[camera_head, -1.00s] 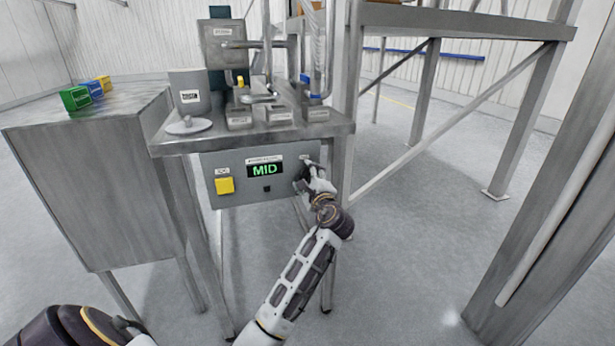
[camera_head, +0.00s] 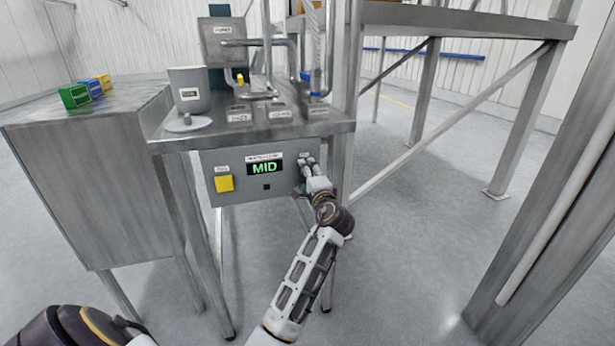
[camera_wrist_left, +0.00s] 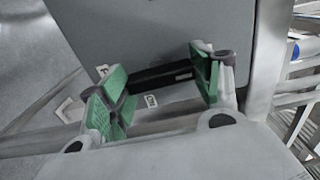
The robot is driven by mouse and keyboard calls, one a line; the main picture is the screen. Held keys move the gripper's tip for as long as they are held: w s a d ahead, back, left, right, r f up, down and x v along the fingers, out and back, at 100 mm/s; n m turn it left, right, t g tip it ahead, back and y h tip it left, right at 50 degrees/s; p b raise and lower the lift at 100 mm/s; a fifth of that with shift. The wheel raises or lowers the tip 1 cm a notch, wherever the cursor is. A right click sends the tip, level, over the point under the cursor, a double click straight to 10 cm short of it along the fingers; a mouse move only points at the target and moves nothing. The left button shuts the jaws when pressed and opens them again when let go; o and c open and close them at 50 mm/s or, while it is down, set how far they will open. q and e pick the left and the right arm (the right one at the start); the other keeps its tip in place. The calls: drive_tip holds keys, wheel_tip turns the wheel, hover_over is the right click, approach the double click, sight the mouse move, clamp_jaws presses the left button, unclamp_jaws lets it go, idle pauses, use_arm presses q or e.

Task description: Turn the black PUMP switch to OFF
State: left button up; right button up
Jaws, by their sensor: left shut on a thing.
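The black PUMP switch (camera_wrist_left: 163,77) shows in the left wrist view as a dark bar lying between the green finger pads. My left gripper (camera_wrist_left: 160,88) is shut on it; in the head view the gripper (camera_head: 308,165) is at the right end of the grey control panel (camera_head: 288,178). There the fingers and hand hide most of the switch. My right gripper is not in view.
The panel has a green MID display (camera_head: 265,169) and a yellow button (camera_head: 224,184), left of my gripper. A steel table (camera_head: 240,139) above carries a grey cup (camera_head: 189,82) and pipework. A steel frame post stands close to the right. Open floor lies further right.

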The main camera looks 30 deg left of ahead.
use_arm(q)
drive_tip(key=shift+f, duration=0.15)
drive_tip(key=o, duration=0.9)
drive_tip(key=shift+o, duration=0.6)
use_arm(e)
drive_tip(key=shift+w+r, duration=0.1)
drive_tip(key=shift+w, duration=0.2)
